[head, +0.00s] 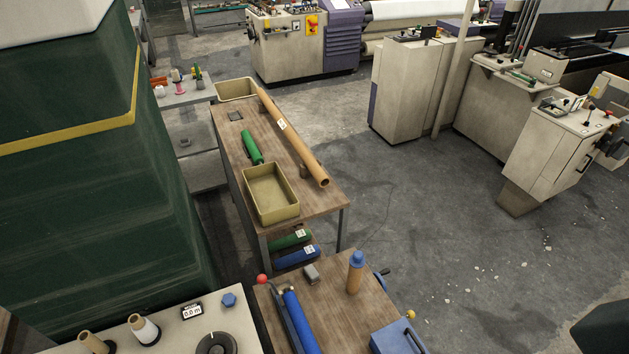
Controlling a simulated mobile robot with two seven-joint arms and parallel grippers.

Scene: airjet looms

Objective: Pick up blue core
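Two long blue cylinders could be the blue core. One blue cylinder (300,322) lies in a holder on the near wooden bench, running toward the bottom edge of the head view, which cuts it off. Another blue roll (297,256) with a pale label lies on the lower shelf of the farther wooden table, beside a green roll (289,240). A tan tube with a blue top (356,272) stands upright on the near bench. Neither of my grippers shows in the head view.
The farther table (228,155) holds a cardboard tube (290,135), an open tray (271,194) and a green roll (251,147). A blue box (397,337) sits on the near bench. A large green block (90,190) stands left. Grey floor (430,220) is open to the right.

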